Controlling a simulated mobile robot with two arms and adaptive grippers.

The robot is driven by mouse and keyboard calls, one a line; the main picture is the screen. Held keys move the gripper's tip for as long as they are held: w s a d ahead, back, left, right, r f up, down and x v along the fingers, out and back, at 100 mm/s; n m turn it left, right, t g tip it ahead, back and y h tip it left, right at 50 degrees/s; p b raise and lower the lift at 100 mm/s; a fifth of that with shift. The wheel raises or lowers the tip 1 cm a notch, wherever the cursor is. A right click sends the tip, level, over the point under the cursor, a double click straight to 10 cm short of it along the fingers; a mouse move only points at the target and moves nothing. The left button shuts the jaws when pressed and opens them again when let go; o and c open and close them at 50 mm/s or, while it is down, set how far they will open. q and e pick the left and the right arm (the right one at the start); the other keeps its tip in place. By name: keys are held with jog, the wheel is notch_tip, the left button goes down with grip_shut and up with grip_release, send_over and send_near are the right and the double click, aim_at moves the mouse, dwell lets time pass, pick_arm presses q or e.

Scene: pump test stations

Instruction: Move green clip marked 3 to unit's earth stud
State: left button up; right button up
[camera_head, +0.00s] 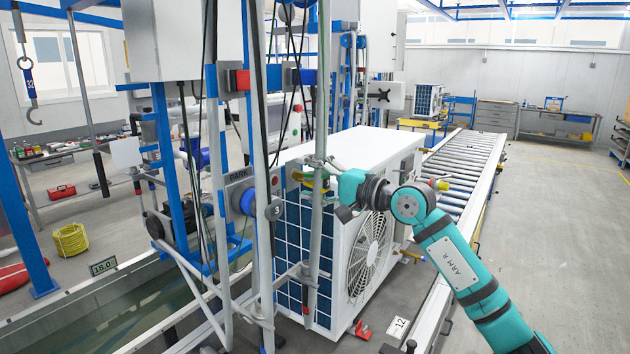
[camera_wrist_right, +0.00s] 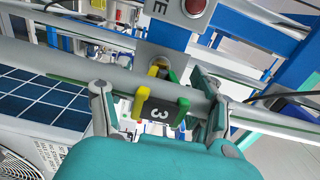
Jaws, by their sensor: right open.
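The green clip marked 3 (camera_wrist_right: 143,102) shows in the right wrist view as green and yellow jaws with a black label reading 3. It sits between the spread fingers of my right gripper (camera_wrist_right: 158,108), with gaps on both sides. In the head view, a yellow-green part (camera_head: 318,181) shows beside the grey upright pole, where my right gripper (camera_head: 332,182) is partly hidden. The unit (camera_head: 345,148) is a white box with a fan grille on its front and a blue finned side. I cannot make out its earth stud. My left gripper is not in view.
A grey pole (camera_head: 316,240) stands close in front of the unit. A PARK plate (camera_head: 240,174) and a black tag marked 3 (camera_head: 273,211) are left of it. Hoses and blue frames crowd the left. A roller conveyor (camera_head: 468,160) runs behind; the right floor is clear.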

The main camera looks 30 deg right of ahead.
aim_at(328, 183)
jog(key=shift+b, duration=0.4)
grip_shut()
dwell(0.4)
jog(key=shift+s+d+f+b, duration=0.1)
jog(key=shift+s+f+b, duration=0.1)
jog(key=shift+b, duration=0.25)
jog(key=shift+b+v, duration=0.65)
jog(key=shift+v, duration=0.2)
jog(key=shift+b+v, duration=1.65)
jog(key=shift+b, duration=0.15)
jog(key=shift+s+d+r, duration=0.1)
jog(key=shift+s+r, duration=0.05)
jog(key=shift+s, duration=0.1)
